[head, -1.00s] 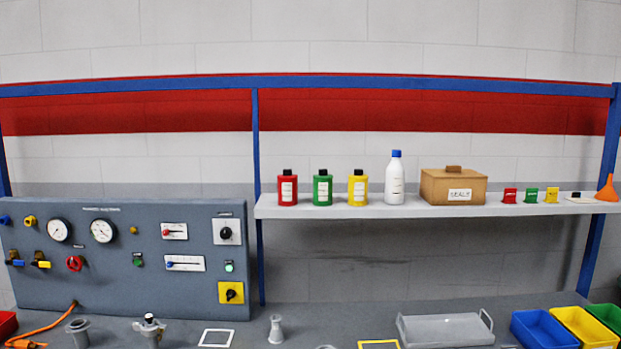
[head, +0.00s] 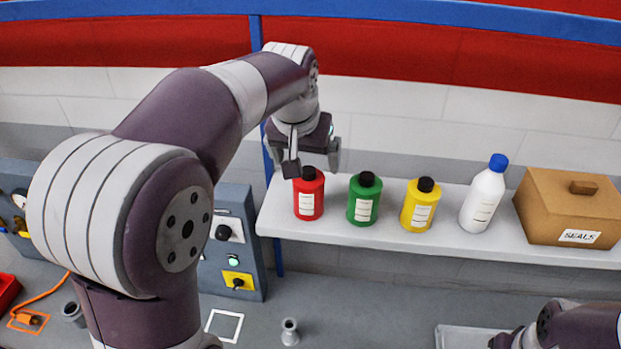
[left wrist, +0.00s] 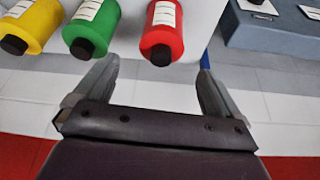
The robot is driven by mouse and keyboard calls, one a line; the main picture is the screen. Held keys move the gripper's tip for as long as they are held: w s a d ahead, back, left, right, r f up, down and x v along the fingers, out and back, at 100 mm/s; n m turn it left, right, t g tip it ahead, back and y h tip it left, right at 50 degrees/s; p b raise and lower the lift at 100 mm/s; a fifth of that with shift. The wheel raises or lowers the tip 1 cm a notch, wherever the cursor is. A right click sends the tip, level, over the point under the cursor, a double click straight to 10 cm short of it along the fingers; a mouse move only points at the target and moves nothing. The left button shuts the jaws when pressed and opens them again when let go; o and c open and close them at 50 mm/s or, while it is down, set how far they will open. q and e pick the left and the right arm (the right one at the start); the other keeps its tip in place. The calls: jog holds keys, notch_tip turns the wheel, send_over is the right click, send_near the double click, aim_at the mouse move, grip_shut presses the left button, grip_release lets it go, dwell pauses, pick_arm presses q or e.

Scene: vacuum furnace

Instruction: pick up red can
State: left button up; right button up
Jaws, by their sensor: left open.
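The red can (head: 308,199) with a black cap and white label stands upright at the left end of the white shelf (head: 400,236). My left gripper (head: 312,170) is open, above and behind the red can in the head view, with its fingers pointing down. In the left wrist view the red can (left wrist: 164,28) is ahead of the open gripper (left wrist: 155,75), roughly between the fingers' lines and apart from them. My right gripper is not visible; only part of that arm shows at the lower right of the head view.
A green can (head: 364,200), yellow can (head: 420,205), white bottle (head: 484,195) and brown seals box (head: 570,208) stand to the right on the shelf. A blue post (head: 262,130) rises at its left end. A control panel (head: 228,245) stands below left.

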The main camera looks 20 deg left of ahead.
aim_at(307, 180)
pick_arm(q)
jog(key=f+b, duration=0.1)
jog(key=f, duration=0.1)
jog(key=f+b, duration=0.1)
jog(key=f, duration=0.1)
jog(key=shift+s+d, duration=0.1)
jog(key=shift+s, duration=0.1)
jog(key=shift+w+f+b, duration=0.1)
jog(key=shift+f+b, duration=0.2)
jog(key=shift+b, duration=0.05)
jog(key=shift+w+f+b, duration=0.35)
jog(key=shift+w+f, duration=0.1)
jog(key=shift+f, duration=0.15)
jog(key=w+f+p, duration=0.1)
jog(key=w+a+f+p, duration=0.1)
jog(key=f, duration=0.1)
jog(key=shift+w+f, duration=0.15)
jog(key=shift+w, duration=0.15)
jog(key=shift+f, duration=0.15)
jog(key=shift+s+d, duration=0.15)
jog(key=shift+s, duration=0.2)
jog(key=shift+c, duration=0.3)
jog(key=shift+w, duration=0.15)
jog(key=c, duration=1.2)
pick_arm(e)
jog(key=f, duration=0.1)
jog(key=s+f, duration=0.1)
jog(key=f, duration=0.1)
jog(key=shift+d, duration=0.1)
